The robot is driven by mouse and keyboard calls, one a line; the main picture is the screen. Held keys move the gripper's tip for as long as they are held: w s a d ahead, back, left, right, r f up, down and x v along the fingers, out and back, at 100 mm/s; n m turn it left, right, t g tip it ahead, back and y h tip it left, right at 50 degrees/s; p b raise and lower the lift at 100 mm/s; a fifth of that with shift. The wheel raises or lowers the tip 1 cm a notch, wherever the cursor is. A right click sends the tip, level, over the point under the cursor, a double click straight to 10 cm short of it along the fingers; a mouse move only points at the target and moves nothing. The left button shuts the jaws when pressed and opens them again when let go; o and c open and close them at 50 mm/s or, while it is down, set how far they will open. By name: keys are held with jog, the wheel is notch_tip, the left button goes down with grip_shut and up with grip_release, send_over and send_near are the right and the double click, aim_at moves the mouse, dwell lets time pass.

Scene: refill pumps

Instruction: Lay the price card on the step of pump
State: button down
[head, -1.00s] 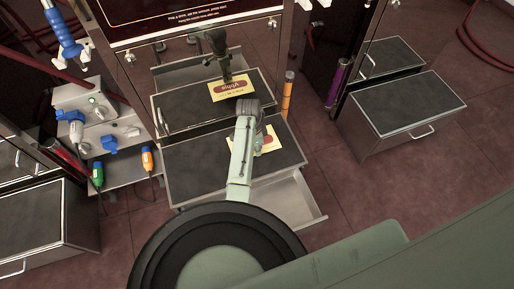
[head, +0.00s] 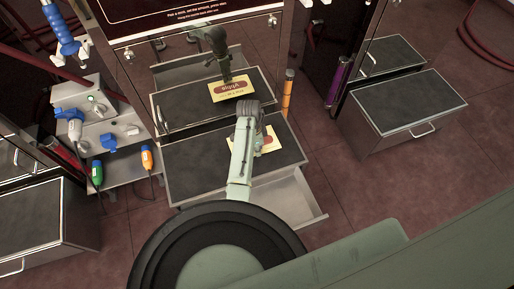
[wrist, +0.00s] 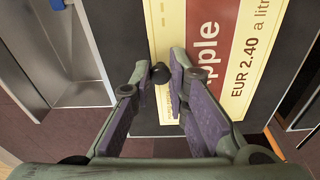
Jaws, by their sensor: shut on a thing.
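The price card (wrist: 200,60) is cream with a red-brown band reading "pple" and "EUR 2.40 a litre". It lies flat over the dark top of the middle pump's step (head: 190,163); whether it touches cannot be told. In the head view the card (head: 267,142) is partly hidden by my arm. My gripper (wrist: 160,76) is shut on a small black knob (wrist: 160,72) at the card's edge. The fingers themselves are hidden in the head view. The second card image on the pump's shiny front (head: 232,88) looks like a reflection.
An open steel drawer (head: 296,198) juts out at the step's lower right. Left stands a socket box (head: 98,112) with blue plugs, and green and orange connectors below. Neighbouring steps stand at left (head: 40,215) and right (head: 400,113). Orange and purple tubes stand right of the step.

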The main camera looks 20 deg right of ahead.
jog(key=shift+f+b, duration=0.45)
jog(key=shift+f, duration=0.45)
jog(key=c, duration=1.5)
grip_release()
jog(key=shift+o, duration=0.2)
jog(key=shift+r, duration=0.1)
notch_tip(320, 180, up, 12)
jog(key=a, duration=0.1)
jog(key=shift+w, duration=0.25)
jog(key=shift+a, duration=0.1)
